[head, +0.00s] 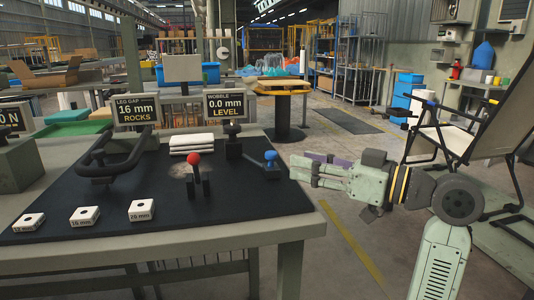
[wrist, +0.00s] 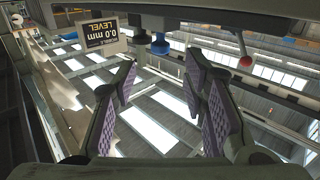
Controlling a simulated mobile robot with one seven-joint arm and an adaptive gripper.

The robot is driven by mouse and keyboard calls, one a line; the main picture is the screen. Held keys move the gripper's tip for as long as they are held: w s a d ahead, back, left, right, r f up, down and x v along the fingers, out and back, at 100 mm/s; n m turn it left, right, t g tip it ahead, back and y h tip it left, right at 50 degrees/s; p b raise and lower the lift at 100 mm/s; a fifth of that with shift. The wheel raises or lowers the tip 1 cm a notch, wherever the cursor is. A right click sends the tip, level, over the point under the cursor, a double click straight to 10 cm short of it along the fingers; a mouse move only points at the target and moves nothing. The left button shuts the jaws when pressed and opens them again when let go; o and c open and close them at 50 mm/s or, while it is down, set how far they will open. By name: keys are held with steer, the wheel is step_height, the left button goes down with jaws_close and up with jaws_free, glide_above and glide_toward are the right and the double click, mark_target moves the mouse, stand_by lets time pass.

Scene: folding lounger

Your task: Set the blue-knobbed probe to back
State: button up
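The blue-knobbed probe (head: 271,156) stands on a short dark base at the right end of the black mat. A blue knob (wrist: 158,46) also shows at the top of the wrist view, which is turned upside down. I cannot tell clearly which way its lever leans. My gripper (head: 296,171) is just right of the probe, pointing left, beyond the bench's edge and apart from the knob. In the wrist view my gripper (wrist: 160,100) has its purple-padded fingers spread with nothing between them.
A red-knobbed lever (head: 193,160) stands left of the probe. A wobble sign (head: 226,105) reads 0.0 mm LEVEL; a leg gap sign (head: 137,112) reads 16 mm ROCKS. Three white blocks (head: 142,211) lie on the black mat (head: 240,207). A folding lounger (head: 480,140) stands at right.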

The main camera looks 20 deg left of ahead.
mark_target(276, 155)
steer(key=a, duration=0.3)
steer(key=w+a, duration=0.1)
steer(key=a, duration=0.4)
steer(key=shift+w+a, duration=0.35)
steer(key=shift+c, duration=0.5)
jaws_close()
